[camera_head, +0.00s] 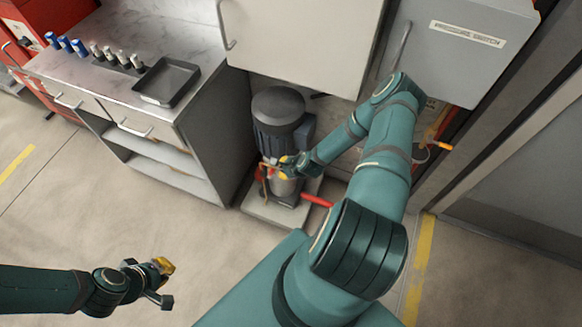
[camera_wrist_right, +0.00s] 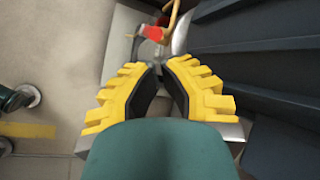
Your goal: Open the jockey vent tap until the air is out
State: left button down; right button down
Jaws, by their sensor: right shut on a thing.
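The jockey pump, with a dark grey motor (camera_head: 278,112) on top, stands on a pale plinth in the gap right of the counter. My right gripper (camera_head: 284,168) reaches its lower part from the right. In the right wrist view the yellow-padded fingers of this gripper (camera_wrist_right: 162,68) converge at a small metal fitting below a red part (camera_wrist_right: 151,32). It is shut on the vent tap, which the fingertips mostly hide. The tap's angle cannot be told. My left gripper (camera_head: 166,284) is open and empty over the floor, at the lower left.
A counter (camera_head: 120,40) at the left carries blue and pale small items and a dark tray (camera_head: 166,82). A grey cabinet labelled as a pressure switch (camera_head: 455,60) hangs upper right. A red pipe (camera_head: 316,200) runs right from the pump. The floor at lower left is clear.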

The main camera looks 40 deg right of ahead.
jog(key=v, duration=0.7)
dwell(0.4)
